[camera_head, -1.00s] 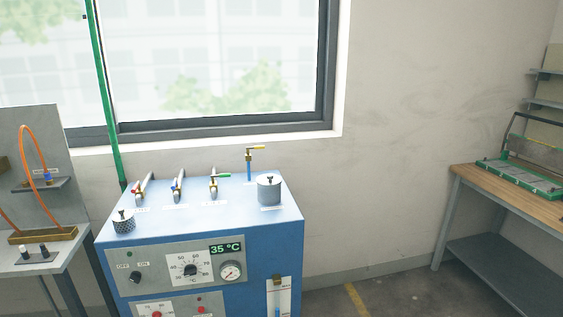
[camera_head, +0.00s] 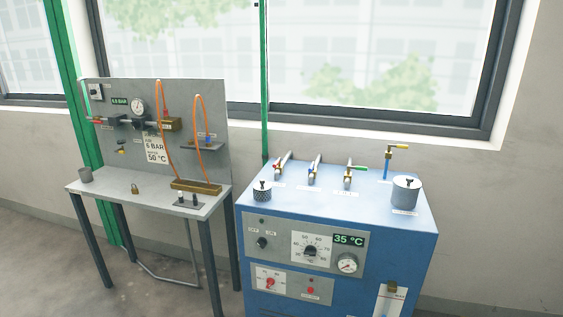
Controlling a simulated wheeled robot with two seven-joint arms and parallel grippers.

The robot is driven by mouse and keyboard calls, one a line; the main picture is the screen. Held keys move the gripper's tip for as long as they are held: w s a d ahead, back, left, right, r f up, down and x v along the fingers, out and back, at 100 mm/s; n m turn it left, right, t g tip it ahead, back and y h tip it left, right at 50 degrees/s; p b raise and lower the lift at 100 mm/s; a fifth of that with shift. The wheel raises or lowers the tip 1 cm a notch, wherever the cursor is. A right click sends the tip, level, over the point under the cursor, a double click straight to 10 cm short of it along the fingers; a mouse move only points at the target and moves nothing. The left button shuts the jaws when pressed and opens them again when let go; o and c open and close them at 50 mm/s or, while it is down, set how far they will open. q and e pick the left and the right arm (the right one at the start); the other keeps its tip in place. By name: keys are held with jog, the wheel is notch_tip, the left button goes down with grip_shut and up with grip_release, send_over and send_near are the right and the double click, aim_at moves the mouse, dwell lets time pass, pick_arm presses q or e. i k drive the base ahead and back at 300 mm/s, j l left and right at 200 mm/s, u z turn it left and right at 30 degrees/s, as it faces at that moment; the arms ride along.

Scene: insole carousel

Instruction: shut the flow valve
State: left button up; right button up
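The blue machine (camera_head: 408,253) stands right of centre with several lever valves on top. A red-handled valve (camera_head: 280,166), a blue-handled valve (camera_head: 314,171) and a green-handled valve (camera_head: 350,174) sit on slanted pipes. A yellow-handled valve (camera_head: 391,148) tops an upright blue pipe at the back right. A brass fitting (camera_head: 392,288) sits above a clear gauge tube on the front panel, cut off by the lower edge. The labels are too small to read, so I cannot tell which is the flow valve. Neither gripper is in view.
A grey metal bench (camera_head: 150,202) with an upright panel stands left of the machine. It holds orange hoses, a padlock (camera_head: 134,189) and a grey cup (camera_head: 86,174). A metal pot (camera_head: 405,191) and a dark knurled cylinder (camera_head: 262,192) stand on the machine. Floor is bare at lower left.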

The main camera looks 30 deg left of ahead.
aim_at(278, 162)
jog(key=i+j, duration=0.1)
jog(key=j, duration=0.25)
jog(key=i+j, duration=0.15)
jog(key=j, duration=0.25)
jog(key=i+j, duration=0.1)
jog(key=j, duration=0.25)
jog(key=i+j, duration=0.1)
jog(key=j, duration=0.3)
jog(key=z, duration=0.05)
